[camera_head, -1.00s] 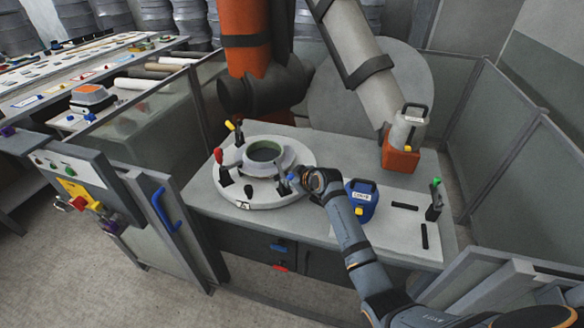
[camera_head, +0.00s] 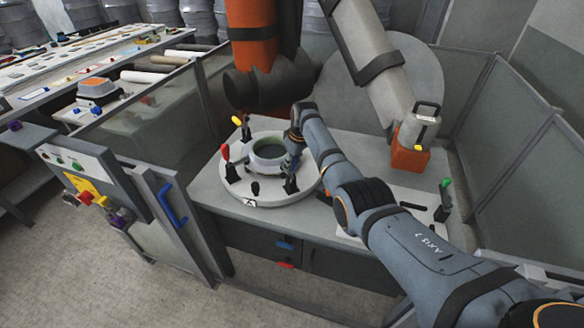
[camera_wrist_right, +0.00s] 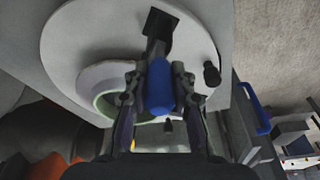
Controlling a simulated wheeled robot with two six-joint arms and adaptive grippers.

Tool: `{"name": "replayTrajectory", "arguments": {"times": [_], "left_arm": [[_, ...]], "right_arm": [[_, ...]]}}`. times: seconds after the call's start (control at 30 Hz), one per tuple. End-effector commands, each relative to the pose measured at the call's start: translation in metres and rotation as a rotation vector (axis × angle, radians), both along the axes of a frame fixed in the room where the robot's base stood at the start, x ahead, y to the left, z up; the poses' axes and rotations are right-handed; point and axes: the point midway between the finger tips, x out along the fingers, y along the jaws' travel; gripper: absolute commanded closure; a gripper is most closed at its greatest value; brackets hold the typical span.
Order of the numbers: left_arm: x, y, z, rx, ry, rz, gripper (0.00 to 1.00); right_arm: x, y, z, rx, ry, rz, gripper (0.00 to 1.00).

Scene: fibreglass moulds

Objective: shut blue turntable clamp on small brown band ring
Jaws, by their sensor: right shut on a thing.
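A pale ring with a green inside (camera_head: 268,151) sits in the middle of the round grey turntable (camera_head: 273,198); it looks pale, not clearly brown. The blue clamp's black base (camera_head: 291,184) stands at the turntable's front right. My right gripper (camera_head: 293,151) is above it at the ring's right side. In the right wrist view, my right gripper (camera_wrist_right: 160,95) is shut on the blue clamp handle (camera_wrist_right: 160,86), and the ring (camera_wrist_right: 98,100) is partly hidden behind the fingers. Whether the clamp touches the ring is hidden. My left gripper is out of view.
Red (camera_head: 225,152) and yellow (camera_head: 237,120) clamp handles stand up at the turntable's left. An orange-based canister (camera_head: 410,158) and a green-handled clamp (camera_head: 445,185) are at the right. Grey panels fence the table's right side.

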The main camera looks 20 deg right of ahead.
Motion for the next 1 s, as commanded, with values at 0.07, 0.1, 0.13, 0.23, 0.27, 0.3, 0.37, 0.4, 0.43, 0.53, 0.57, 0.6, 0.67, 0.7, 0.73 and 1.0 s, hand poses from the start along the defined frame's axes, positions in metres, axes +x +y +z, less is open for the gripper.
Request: {"name": "replayTrajectory", "arguments": {"times": [0.07,0.1,0.13,0.23,0.27,0.3,0.37,0.4,0.43,0.53,0.57,0.6,0.67,0.7,0.73,1.0], "left_arm": [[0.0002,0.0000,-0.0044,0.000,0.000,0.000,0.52],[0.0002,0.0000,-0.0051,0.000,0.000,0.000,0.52],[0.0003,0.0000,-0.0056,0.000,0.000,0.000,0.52],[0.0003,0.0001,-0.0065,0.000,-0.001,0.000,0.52],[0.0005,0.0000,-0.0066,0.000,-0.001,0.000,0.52],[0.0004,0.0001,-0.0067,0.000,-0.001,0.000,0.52],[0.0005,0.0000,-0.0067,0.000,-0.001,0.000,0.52],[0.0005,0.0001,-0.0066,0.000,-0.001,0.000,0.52],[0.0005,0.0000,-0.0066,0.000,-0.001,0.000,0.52],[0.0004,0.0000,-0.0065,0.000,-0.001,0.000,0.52],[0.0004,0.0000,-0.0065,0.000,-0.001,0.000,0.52],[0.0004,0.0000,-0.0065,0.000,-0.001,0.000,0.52],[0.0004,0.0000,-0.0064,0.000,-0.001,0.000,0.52],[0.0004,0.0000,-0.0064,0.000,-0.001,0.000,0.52],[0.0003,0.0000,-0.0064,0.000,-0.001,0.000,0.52],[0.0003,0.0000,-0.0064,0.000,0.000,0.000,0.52]], "right_arm": [[-0.0004,0.0003,-0.0022,-0.002,0.016,0.000,1.00],[-0.0006,0.0003,-0.0021,-0.004,0.022,0.001,1.00],[-0.0007,0.0003,-0.0021,-0.004,0.027,0.000,1.00],[-0.0010,0.0003,-0.0019,-0.007,0.036,0.001,1.00],[-0.0012,0.0002,-0.0020,-0.007,0.038,0.001,1.00],[-0.0012,0.0003,-0.0018,-0.007,0.040,0.000,1.00],[-0.0011,0.0003,-0.0015,-0.007,0.041,0.000,1.00],[-0.0012,0.0004,-0.0014,-0.007,0.041,0.000,1.00],[-0.0012,0.0004,-0.0013,-0.007,0.042,0.000,1.00],[-0.0014,0.0004,-0.0014,-0.007,0.042,0.000,1.00],[-0.0014,0.0003,-0.0015,-0.007,0.042,0.000,1.00],[-0.0014,0.0003,-0.0015,-0.007,0.042,0.000,1.00],[-0.0014,0.0003,-0.0015,-0.007,0.042,0.000,1.00],[-0.0015,0.0003,-0.0015,-0.007,0.042,0.000,0.70],[-0.0015,0.0003,-0.0016,-0.007,0.042,0.000,0.66],[-0.0008,0.0003,-0.0008,-0.007,0.040,0.000,0.52]]}}
